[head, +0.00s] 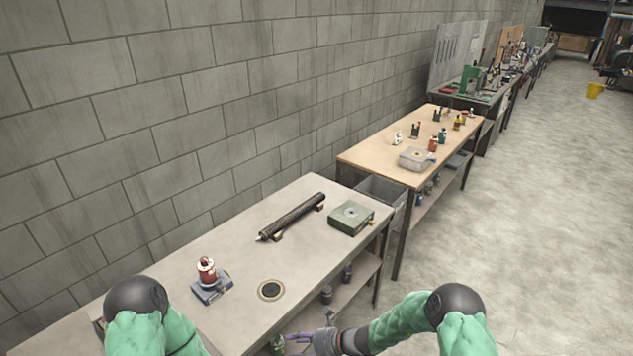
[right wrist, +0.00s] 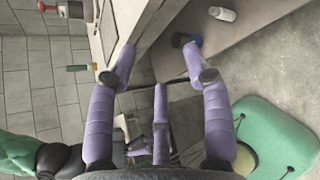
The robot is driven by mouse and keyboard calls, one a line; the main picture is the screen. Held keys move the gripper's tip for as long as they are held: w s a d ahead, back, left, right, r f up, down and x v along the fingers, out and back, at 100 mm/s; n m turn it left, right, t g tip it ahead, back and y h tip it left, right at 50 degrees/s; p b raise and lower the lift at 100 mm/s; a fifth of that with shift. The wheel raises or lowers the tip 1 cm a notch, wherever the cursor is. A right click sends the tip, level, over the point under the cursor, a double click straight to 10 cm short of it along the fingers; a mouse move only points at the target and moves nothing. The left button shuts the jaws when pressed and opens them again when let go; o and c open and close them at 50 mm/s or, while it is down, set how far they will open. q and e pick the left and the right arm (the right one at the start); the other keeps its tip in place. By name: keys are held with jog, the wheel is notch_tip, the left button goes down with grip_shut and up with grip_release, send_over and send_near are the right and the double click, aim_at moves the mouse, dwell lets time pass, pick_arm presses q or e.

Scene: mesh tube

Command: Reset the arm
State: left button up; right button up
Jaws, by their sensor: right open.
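My right gripper (head: 300,338) is low in front of the near table's front edge, at the bottom of the head view. A long dark mesh tube (head: 292,216) with a pale tip lies on small brown supports on the near table (head: 235,245), apart from both arms.
A green box (head: 351,217) stands at the table's right end. A red-and-white item (head: 207,270) sits on a grey block (head: 212,289), left of a dark ringed disc (head: 271,290). A shelf runs below the tabletop. A wooden table (head: 380,158) stands beyond; open floor lies right.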

jog(key=s+d+f+n+g+h, duration=0.1)
jog(key=s+d+f+n+h, duration=0.1)
jog(key=s+d+n, duration=0.3)
jog(key=s+d+f+n+h+b, duration=0.1)
jog(key=s+d+f+n+h, duration=0.2)
jog(key=s+n, duration=0.8)
jog(key=s+d+f+n+g+h+b, duration=0.1)
jog(key=s+d+f+n+h, duration=0.2)
jog(key=n, duration=0.7)
jog(key=s+d+f, duration=0.2)
jog(key=s+d, duration=0.2)
jog(key=s, duration=0.1)
jog(key=shift+s+d+f+g, duration=0.2)
jog(key=shift+s+g, duration=0.1)
jog(key=shift+s, duration=0.1)
